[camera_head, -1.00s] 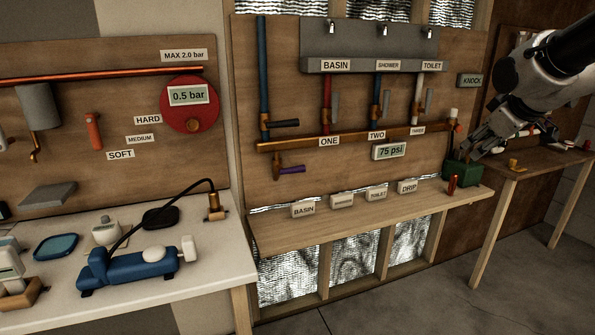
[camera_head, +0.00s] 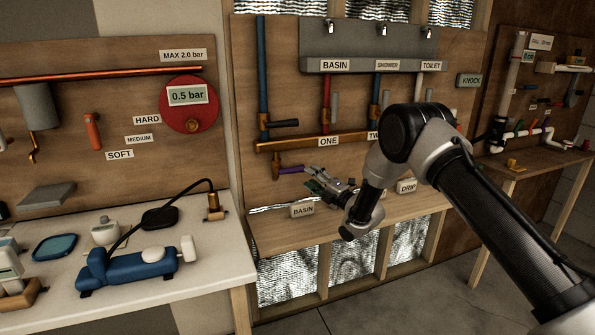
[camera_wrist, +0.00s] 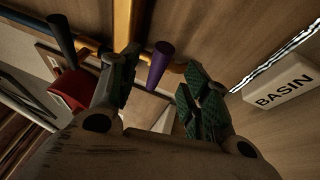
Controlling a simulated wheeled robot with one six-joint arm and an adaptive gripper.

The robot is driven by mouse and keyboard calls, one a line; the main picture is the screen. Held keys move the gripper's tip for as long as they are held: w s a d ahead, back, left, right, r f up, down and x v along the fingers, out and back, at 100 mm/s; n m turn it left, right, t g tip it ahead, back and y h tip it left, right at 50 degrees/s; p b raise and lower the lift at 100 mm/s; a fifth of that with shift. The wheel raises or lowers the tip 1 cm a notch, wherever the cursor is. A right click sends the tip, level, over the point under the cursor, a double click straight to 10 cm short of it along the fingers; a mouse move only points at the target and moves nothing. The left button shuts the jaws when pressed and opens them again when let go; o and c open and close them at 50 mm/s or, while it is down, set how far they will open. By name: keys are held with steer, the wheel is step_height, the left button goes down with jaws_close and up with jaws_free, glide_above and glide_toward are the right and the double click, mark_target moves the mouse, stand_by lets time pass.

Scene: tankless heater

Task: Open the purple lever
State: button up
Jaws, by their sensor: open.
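The purple lever (camera_head: 290,170) sticks out to the right from a short brass valve below the copper pipe, above the bench. In the wrist view the purple lever (camera_wrist: 159,65) appears between the two fingers, end toward the camera. My gripper (camera_head: 313,179) is open just right of the lever's free end, reaching in from the right. In the wrist view my gripper (camera_wrist: 160,82) has its fingers spread on either side of the lever. I cannot tell whether either finger touches it.
A dark lever (camera_head: 284,123) sits above on the blue pipe (camera_head: 263,70); it appears upper left in the wrist view (camera_wrist: 62,37). The BASIN block (camera_head: 302,210) stands on the wooden shelf (camera_head: 270,236) below. My arm hides part of the panel's right side.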

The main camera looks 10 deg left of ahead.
mark_target(300, 171)
steer(key=shift+a+f, duration=0.15)
steer(key=shift+a, duration=0.25)
steer(key=x, duration=0.7)
steer(key=shift+a, duration=0.1)
steer(key=shift+c, duration=0.5)
jaws_close()
